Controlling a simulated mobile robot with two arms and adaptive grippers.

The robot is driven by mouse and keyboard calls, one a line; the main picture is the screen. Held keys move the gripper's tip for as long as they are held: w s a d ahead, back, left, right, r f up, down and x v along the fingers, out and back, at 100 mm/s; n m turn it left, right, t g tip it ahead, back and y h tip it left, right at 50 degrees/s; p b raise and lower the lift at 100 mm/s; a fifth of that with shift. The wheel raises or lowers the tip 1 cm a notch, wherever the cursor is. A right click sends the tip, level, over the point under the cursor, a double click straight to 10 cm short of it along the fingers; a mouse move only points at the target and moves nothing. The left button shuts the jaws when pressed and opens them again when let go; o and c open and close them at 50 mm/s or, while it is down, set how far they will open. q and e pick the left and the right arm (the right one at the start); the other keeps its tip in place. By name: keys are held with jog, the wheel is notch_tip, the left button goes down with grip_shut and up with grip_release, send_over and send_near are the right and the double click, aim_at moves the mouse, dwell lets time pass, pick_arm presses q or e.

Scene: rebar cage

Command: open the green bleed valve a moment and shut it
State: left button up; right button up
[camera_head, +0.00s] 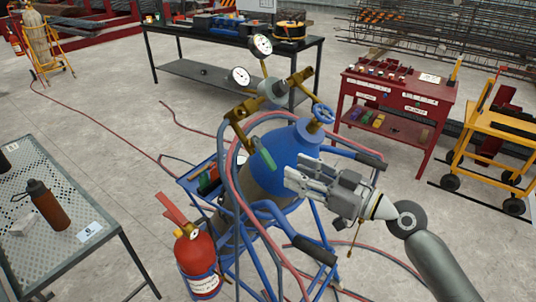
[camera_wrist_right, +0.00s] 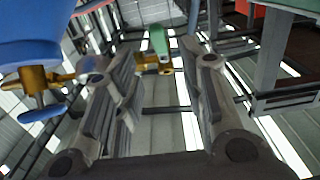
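The green bleed valve handle (camera_head: 264,159) hangs beside the brass fitting (camera_head: 236,128) at the regulator on the blue-topped cylinder (camera_head: 294,148). In the right wrist view the green handle (camera_wrist_right: 159,40) and a brass fitting (camera_wrist_right: 152,67) show beyond the fingers, near the middle. My right gripper (camera_head: 298,182) is in front of the cylinder, to the right of the green handle and apart from it. Its two fingers (camera_wrist_right: 158,85) are spread, with nothing held between them. My left gripper is out of view.
The blue handwheel (camera_head: 322,113) and two gauges (camera_head: 261,45) stand near the valve. Red and blue hoses loop around the cylinder cart. A fire extinguisher (camera_head: 197,263) hangs at the cart's left. A perforated table (camera_head: 98,197) with a bottle stands left; a red bench (camera_head: 430,94) stands right.

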aim_at(268, 158)
jog(key=p+x, duration=0.3)
jog(key=x, duration=0.5)
jog(key=shift+w+a+r, duration=0.1)
jog(key=shift+w+a, duration=0.05)
jog(key=shift+w, duration=0.05)
jog(key=shift+w+a, duration=0.25)
jog(key=shift+a, duration=0.1)
grip_shut()
